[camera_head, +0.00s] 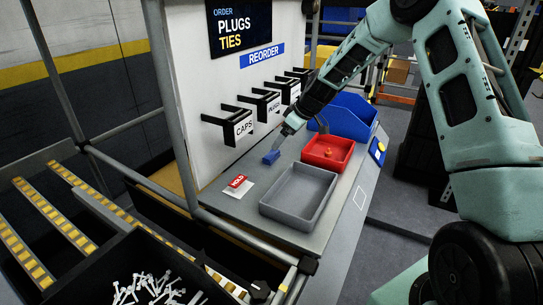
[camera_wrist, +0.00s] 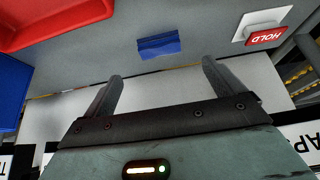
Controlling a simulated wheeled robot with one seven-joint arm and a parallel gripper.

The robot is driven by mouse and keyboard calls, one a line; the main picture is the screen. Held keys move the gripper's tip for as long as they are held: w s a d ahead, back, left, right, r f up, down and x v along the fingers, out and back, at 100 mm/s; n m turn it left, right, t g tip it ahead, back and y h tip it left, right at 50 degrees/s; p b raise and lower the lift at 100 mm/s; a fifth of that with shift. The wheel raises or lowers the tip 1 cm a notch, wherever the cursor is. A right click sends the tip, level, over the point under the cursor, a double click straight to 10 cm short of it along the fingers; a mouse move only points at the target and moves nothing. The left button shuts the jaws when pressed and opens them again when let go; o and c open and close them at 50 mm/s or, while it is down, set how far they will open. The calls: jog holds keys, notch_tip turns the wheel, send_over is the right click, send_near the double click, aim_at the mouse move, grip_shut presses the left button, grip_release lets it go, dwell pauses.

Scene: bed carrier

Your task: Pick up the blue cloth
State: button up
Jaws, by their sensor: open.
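The blue cloth (camera_head: 271,157) is a small folded piece lying on the grey shelf, left of the red tray. In the wrist view the cloth (camera_wrist: 159,46) lies beyond the fingertips, roughly midway between them. My gripper (camera_head: 285,135) is above and behind the cloth in the head view, close to it. In the wrist view my gripper (camera_wrist: 161,70) shows its two fingers spread apart, with nothing between them. The cloth appears apart from both fingers.
A red tray (camera_head: 343,142), an empty grey tray (camera_head: 272,210) and a blue bin (camera_head: 368,107) stand on the shelf (camera_head: 226,205). Black brackets with labels (camera_head: 238,128) stick out from the white back panel.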

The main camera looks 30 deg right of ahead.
aim_at(272, 153)
jog(key=p+x, duration=0.1)
jog(key=x, duration=0.7)
jog(key=shift+w+a+f+p, duration=0.1)
jog(key=shift+w+f+p, duration=0.2)
jog(key=c, duration=1)
jog(key=shift+c, duration=0.2)
jog(key=shift+r, duration=0.1)
